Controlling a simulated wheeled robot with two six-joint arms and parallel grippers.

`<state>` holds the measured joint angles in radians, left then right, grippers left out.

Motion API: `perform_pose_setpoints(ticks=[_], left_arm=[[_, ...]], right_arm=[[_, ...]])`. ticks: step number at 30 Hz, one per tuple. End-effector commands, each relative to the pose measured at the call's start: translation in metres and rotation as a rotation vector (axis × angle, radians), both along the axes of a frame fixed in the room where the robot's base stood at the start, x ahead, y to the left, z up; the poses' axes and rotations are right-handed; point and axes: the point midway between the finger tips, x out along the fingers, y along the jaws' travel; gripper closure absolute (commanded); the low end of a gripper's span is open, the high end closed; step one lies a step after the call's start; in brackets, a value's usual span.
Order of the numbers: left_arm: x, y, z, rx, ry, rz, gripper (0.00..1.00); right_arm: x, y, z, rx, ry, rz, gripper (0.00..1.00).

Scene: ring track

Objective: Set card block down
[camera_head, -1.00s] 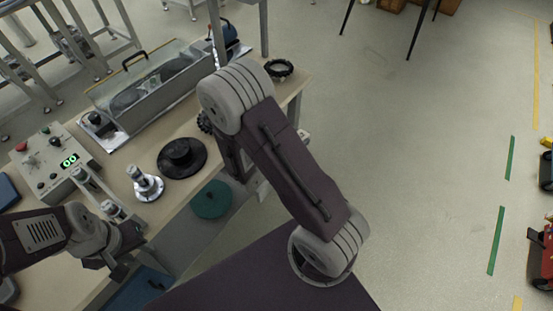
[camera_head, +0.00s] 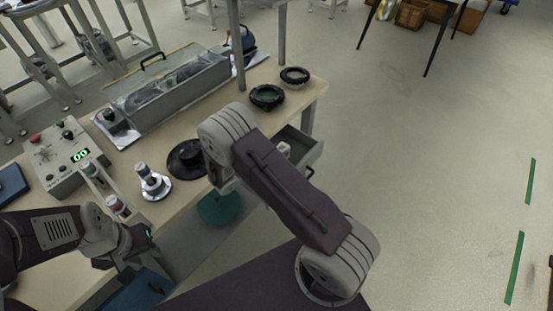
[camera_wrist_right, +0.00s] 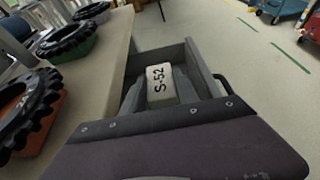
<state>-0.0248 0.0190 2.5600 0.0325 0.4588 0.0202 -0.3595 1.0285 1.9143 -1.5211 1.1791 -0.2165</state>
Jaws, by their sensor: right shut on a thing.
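The card block (camera_wrist_right: 160,83) is a pale block marked "S-52". In the right wrist view it sits between the grey fingers of my right gripper (camera_wrist_right: 158,92), which is shut on it. Block and fingers are within the walls of an open grey drawer (camera_wrist_right: 205,72); whether the block touches the drawer floor is unclear. In the head view the drawer (camera_head: 306,160) sticks out from the bench, with a small pale piece (camera_head: 284,148) showing in it; my right arm hides most of that gripper. My left gripper (camera_head: 133,258) is at lower left, its fingers unclear.
The bench (camera_head: 235,88) carries black toothed rings (camera_head: 267,96) (camera_head: 294,76), a black round part (camera_head: 187,158), a silver fitting (camera_head: 152,183), a control box (camera_head: 65,158) and a clear-lidded trough (camera_head: 175,85). A green round thing (camera_head: 219,207) is below the edge. Floor right is open.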

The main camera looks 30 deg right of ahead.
Motion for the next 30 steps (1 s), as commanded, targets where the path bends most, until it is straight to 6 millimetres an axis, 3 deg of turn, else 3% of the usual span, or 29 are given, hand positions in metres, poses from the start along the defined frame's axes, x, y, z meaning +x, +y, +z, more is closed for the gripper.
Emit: perform_pose_setpoints(ticks=[4, 10, 22, 23, 25, 30], left_arm=[[0.0, 0.0, -0.001, 0.0, 0.0, 0.0, 0.64], [0.0, 0.0, -0.005, 0.0, 0.0, 0.0, 0.64], [0.0, 0.0, -0.009, 0.0, 0.0, 0.0, 0.64], [0.0, 0.0, -0.009, 0.0, 0.0, 0.0, 0.64], [0.0, 0.0, -0.008, 0.0, 0.0, 0.0, 0.64], [0.0, 0.0, -0.008, 0.0, 0.0, 0.0, 0.64]], right_arm=[[0.002, 0.001, -0.005, -0.001, 0.003, 0.0, 1.0], [0.001, 0.001, -0.038, -0.002, 0.003, 0.0, 1.0], [0.001, 0.001, -0.046, -0.001, 0.0, 0.0, 1.0], [0.001, 0.001, -0.046, 0.0, 0.001, 0.0, 0.61], [0.001, 0.001, -0.044, 0.0, 0.001, 0.0, 0.42], [0.001, 0.001, -0.044, 0.0, 0.001, 0.0, 0.42]])
